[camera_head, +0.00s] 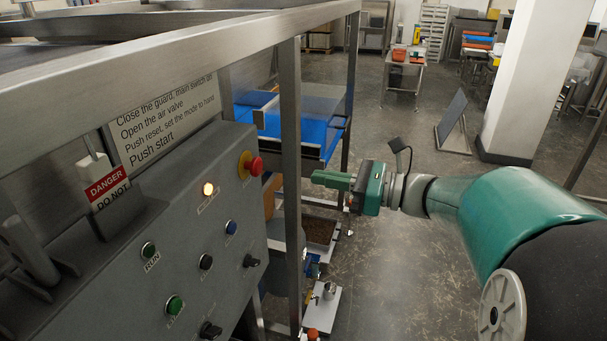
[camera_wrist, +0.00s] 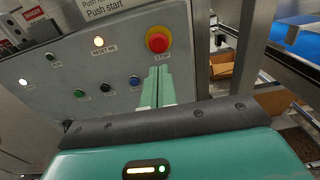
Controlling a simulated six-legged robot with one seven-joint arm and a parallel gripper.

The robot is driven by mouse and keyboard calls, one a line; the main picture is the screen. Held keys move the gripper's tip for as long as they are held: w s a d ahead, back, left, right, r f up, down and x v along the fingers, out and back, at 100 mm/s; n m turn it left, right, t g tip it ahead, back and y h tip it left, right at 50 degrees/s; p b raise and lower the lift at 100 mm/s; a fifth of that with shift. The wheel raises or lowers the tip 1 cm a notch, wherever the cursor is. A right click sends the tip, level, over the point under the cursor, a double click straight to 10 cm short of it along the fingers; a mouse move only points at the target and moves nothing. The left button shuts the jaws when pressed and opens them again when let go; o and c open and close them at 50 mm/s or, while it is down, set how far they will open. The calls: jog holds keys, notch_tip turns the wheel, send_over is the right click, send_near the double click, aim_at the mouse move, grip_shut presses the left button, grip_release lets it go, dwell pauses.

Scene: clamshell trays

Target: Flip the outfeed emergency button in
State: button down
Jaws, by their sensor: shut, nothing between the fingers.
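A red mushroom button on a yellow collar (camera_head: 251,165) sticks out of the right part of the grey control panel (camera_head: 190,220). In the wrist view the red button (camera_wrist: 158,39) is above a label that appears to read STOP. I cannot tell whether this is the outfeed button. My gripper (camera_head: 314,178) is shut and empty, its green fingers pointing left, right of the steel post. In the wrist view my gripper's fingertips (camera_wrist: 159,69) appear just below the red button. They look apart from it, with depth unclear.
A steel post (camera_head: 290,150) and a top rail (camera_head: 200,48) frame the panel. A blue conveyor (camera_head: 285,130) lies behind. Small buttons, a lit lamp (camera_head: 208,189) and a danger tag (camera_head: 106,187) are on the panel. An orange-red knob (camera_head: 313,333) shows low down.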

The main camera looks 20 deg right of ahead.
jog(key=s+a+f+n+g+h, duration=0.4)
jog(key=s+a+f+n+g, duration=0.3)
jog(key=s+n, duration=0.3)
jog(key=s+f+n+t+h, duration=0.1)
jog(key=s+n+h, duration=0.2)
jog(key=n+h, duration=0.2)
jog(key=s+d+f+n+h, duration=0.1)
jog(key=n+h, duration=0.4)
jog(key=n, duration=0.5)
jog(key=shift+s+f+t, duration=0.4)
jog(key=shift+s+f, duration=0.2)
jog(key=shift+s, duration=0.5)
